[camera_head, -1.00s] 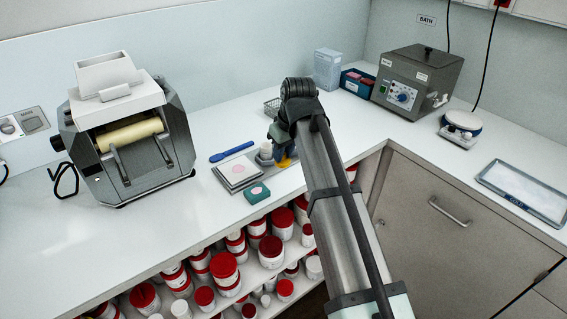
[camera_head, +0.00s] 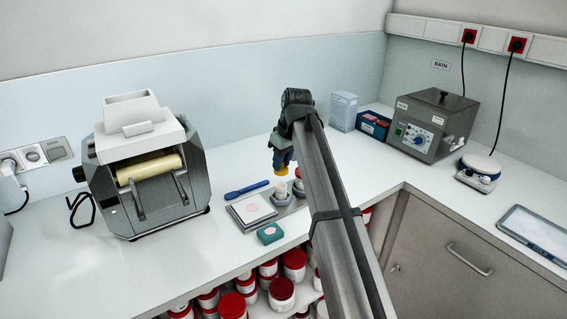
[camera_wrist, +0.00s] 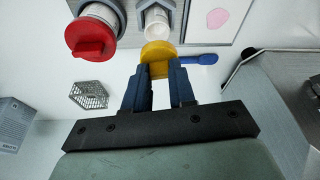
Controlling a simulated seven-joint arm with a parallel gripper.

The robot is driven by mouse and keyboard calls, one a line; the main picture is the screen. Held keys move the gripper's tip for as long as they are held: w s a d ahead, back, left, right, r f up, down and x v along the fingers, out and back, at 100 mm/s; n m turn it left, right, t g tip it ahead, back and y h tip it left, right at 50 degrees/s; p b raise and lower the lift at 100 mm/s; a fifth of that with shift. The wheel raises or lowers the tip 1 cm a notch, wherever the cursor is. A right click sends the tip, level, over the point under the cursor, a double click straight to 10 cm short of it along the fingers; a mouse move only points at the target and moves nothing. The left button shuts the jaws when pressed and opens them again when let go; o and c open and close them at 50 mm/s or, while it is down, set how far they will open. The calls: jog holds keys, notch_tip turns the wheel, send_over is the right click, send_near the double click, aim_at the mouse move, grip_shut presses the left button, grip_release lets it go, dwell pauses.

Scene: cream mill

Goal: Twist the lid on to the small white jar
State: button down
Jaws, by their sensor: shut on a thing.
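My gripper (camera_wrist: 159,70) is shut on a yellow lid (camera_wrist: 157,51), gripping it by its raised tab. In the head view my gripper (camera_head: 283,158) holds the yellow lid (camera_head: 280,170) in the air above the small white jar (camera_head: 280,186). The white jar (camera_wrist: 157,25) is open and stands upright in a grey holder (camera_wrist: 142,5). In the wrist view the lid is close to the jar's mouth but offset from it, and they look apart. A red-lidded jar (camera_wrist: 92,38) stands beside the white jar.
A pale plate with a pink patch (camera_head: 252,209), a blue spatula (camera_head: 246,188) and a green block (camera_head: 270,233) lie near the jars. A roller mill (camera_head: 150,170) stands left. A wire basket (camera_wrist: 89,95) is nearby. The counter's front left is clear.

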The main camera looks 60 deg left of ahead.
aim_at(282, 171)
jog(key=shift+f, duration=0.15)
jog(key=shift+f, duration=2.05)
jog(key=shift+f, duration=0.75)
dwell(2.5)
jog(key=m+t, duration=0.1)
jog(key=m, duration=0.2)
jog(key=shift+s, duration=0.15)
jog(key=shift+m, duration=1.1)
jog(key=m+t, duration=0.1)
jog(key=m, duration=0.2)
jog(key=shift+f+m+t+h, duration=0.1)
jog(key=shift+m+t+h, duration=0.25)
jog(key=shift+m, duration=0.75)
